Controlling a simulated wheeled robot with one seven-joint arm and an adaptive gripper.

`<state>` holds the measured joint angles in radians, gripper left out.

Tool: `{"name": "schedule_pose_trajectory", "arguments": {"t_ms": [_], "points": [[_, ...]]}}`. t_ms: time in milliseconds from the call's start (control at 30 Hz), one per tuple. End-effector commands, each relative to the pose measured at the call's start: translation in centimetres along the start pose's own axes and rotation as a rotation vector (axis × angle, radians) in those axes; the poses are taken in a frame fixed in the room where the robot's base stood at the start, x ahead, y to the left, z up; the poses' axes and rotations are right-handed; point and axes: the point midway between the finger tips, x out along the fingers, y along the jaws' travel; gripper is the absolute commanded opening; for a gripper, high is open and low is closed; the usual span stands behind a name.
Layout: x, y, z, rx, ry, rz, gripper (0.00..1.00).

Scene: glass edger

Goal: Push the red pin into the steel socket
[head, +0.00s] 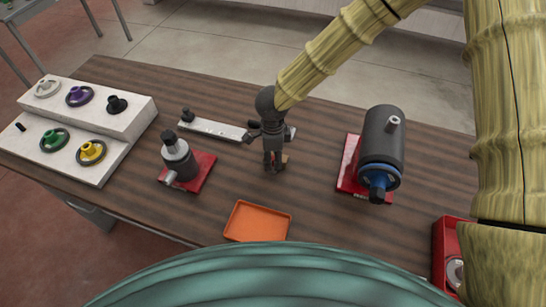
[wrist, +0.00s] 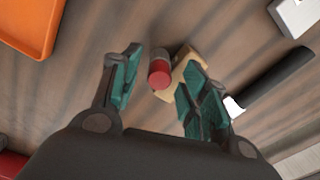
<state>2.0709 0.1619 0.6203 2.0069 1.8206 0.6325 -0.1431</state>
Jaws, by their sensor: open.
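The red pin (wrist: 159,74) shows in the wrist view as a short cylinder with a red end and a greyish body, beside or on a tan block (wrist: 186,68). My gripper (wrist: 155,85) is open, and the pin lies between its spread teal-padded fingers, nearer the left one in the picture, with no clear contact. In the head view my gripper (head: 274,168) points down at the table's middle. It hides the pin there; only a bit of tan shows beside the fingertips. I cannot tell for sure which part is the steel socket.
An orange tray (head: 258,222) lies nearer me. A dark-and-steel fixture (head: 178,158) on a red base stands left, a dark cylinder machine (head: 382,140) right. A pale bar (head: 212,129) lies behind my gripper; a knob panel (head: 113,131) stands far left. A dark rod (wrist: 272,80) lies close by.

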Motion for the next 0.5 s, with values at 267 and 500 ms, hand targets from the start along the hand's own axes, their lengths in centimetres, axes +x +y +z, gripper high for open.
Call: {"name": "schedule_pose_trajectory", "arguments": {"t_ms": [267,500], "points": [[-4.4,-0.1,0.0,0.002,-0.002,-0.002,0.44],[-8.6,0.0,-0.1,0.002,-0.002,-0.001,0.44]]}}
